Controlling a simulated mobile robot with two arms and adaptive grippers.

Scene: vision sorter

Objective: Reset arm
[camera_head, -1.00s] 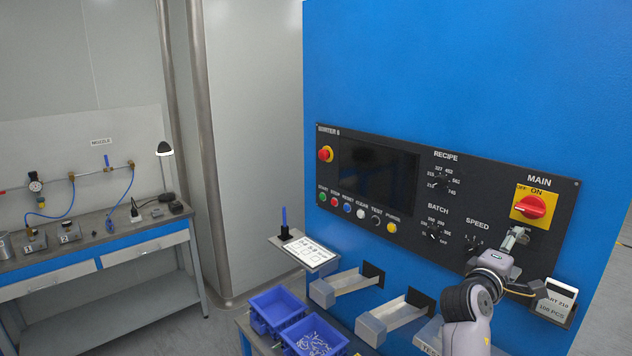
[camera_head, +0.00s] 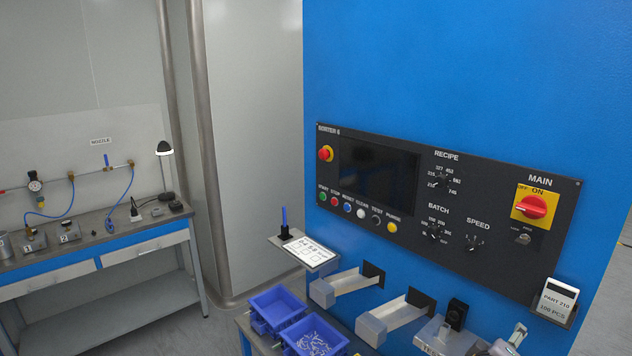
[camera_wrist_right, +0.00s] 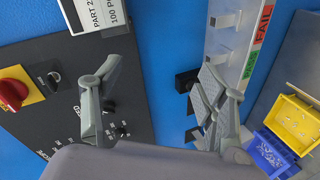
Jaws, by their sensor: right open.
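My right gripper (camera_wrist_right: 160,95) is open and empty in the right wrist view, with its two grey fingers spread wide in front of the blue machine. In the head view only a small grey part of it (camera_head: 512,338) shows at the bottom edge, below the control panel (camera_head: 470,205) and apart from it. The red MAIN switch (camera_head: 534,207) on its yellow plate is on the panel's right side, and it also shows in the right wrist view (camera_wrist_right: 14,91). My left gripper is in neither view.
A card holder (camera_head: 556,302) marked PART 210 sticks out at the panel's lower right. Metal chutes (camera_head: 395,318) project from the machine's front. Blue bins (camera_head: 277,305) stand at lower left of them. A workbench (camera_head: 95,240) is at far left.

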